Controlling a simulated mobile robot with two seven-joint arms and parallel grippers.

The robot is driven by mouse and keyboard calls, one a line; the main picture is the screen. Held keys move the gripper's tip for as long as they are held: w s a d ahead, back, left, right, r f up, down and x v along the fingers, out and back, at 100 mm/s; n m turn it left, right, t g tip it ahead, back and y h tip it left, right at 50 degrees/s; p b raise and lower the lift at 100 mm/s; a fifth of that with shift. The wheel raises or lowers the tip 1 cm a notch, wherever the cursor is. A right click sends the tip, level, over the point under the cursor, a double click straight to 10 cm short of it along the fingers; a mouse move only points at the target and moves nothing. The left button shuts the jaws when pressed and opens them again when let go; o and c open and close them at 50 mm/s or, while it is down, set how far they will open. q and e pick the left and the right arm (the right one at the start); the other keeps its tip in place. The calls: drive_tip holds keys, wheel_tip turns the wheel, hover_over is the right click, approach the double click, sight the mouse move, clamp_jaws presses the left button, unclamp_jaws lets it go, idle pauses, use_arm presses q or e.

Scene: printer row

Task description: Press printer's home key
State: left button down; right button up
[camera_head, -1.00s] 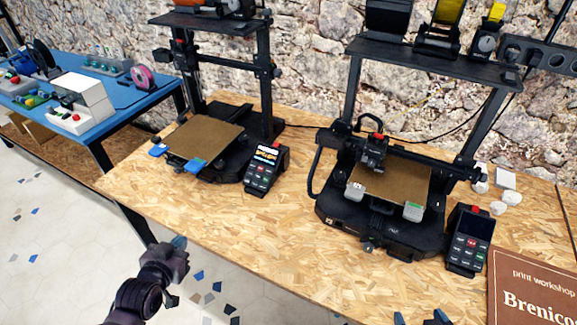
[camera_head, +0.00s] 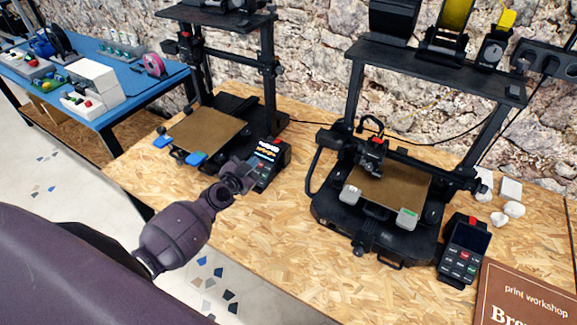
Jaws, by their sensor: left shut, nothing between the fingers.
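The left printer (camera_head: 208,130) has a brown bed with blue corner clips. Its handheld-style control panel (camera_head: 268,151) stands at its front right with a lit screen, and the keys below are partly hidden by my left gripper. My left gripper (camera_head: 252,175) is shut and empty, with its tips at the panel's lower left; I cannot tell whether they touch a key. The right printer (camera_head: 385,190) has a brown bed with pale and green clips. Its control panel (camera_head: 464,252) has a dark screen, with several keys, one of them red, in clear view. My right gripper is out of view.
A brown print workshop sign (camera_head: 525,297) lies at the front right. White pieces (camera_head: 510,210) lie behind the right panel. A blue table (camera_head: 135,92) with small parts stands at the left. The wooden worktop (camera_head: 270,225) is bare between the printers' fronts.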

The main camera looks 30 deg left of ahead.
sight(268, 168)
use_arm(q)
drive_tip(key=shift+w+a+m+y, duration=0.2)
drive_tip(key=shift+m+y, duration=0.1)
drive_tip(key=shift+m, duration=0.9)
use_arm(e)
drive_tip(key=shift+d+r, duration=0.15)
use_arm(q)
drive_tip(key=shift+f, duration=0.1)
